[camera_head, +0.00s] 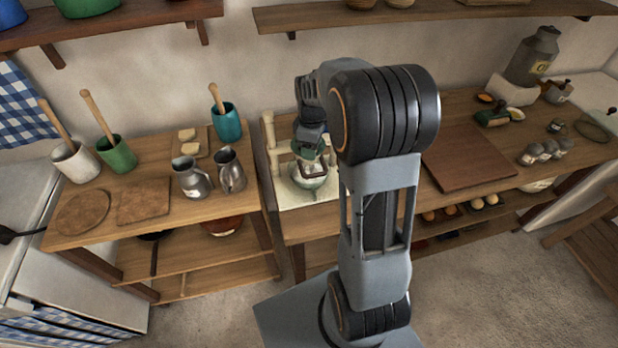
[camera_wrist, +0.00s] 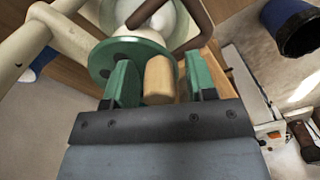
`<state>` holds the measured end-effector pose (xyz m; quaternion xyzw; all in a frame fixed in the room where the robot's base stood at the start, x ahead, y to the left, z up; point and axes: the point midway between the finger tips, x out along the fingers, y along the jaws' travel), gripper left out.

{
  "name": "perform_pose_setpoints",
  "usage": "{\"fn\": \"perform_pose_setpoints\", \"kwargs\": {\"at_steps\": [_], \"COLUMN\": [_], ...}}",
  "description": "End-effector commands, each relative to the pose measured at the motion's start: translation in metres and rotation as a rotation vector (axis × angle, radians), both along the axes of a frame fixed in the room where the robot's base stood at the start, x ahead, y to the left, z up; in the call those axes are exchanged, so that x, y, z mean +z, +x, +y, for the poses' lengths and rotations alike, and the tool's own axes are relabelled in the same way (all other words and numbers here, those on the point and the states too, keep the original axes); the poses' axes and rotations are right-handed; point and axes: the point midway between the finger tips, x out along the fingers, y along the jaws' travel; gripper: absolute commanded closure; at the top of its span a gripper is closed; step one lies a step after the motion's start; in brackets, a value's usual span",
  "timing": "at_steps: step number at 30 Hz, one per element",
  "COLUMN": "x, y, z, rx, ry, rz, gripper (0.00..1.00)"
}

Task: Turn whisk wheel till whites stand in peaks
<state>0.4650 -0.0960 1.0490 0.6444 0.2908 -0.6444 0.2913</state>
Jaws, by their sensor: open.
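The whisk stand with its pale bowl (camera_head: 308,182) sits on a light board at the left of the counter, partly hidden by my arm. In the wrist view, the green wheel (camera_wrist: 104,62) is close beyond my fingertips. A wooden knob (camera_wrist: 158,82) stands between the green fingers of my gripper (camera_wrist: 160,74). The fingers are open on either side of the knob, and I cannot tell whether either touches it. The white bowl (camera_wrist: 165,18) and a dark brown frame (camera_wrist: 193,22) show behind the wheel. The egg whites cannot be made out.
Two metal jugs (camera_head: 230,170) stand on the left table near brown boards (camera_head: 143,201) and pots with wooden handles. A brown board (camera_head: 468,158) lies to the right. Eggs (camera_head: 450,210) sit on the lower shelf. A dark blue bucket (camera_wrist: 293,28) shows at the upper right of the wrist view.

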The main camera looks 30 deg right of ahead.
Motion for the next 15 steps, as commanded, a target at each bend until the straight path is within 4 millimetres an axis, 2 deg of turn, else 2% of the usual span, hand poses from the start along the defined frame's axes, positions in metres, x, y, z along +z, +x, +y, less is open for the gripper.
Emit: {"fn": "perform_pose_setpoints", "kwargs": {"at_steps": [7,15], "x": [0.007,0.034], "y": [0.000,0.000], "z": [0.000,0.000], "rx": [0.000,0.000], "ry": [0.000,0.000], "rz": [0.000,-0.001], "gripper": [0.49,0.49]}}
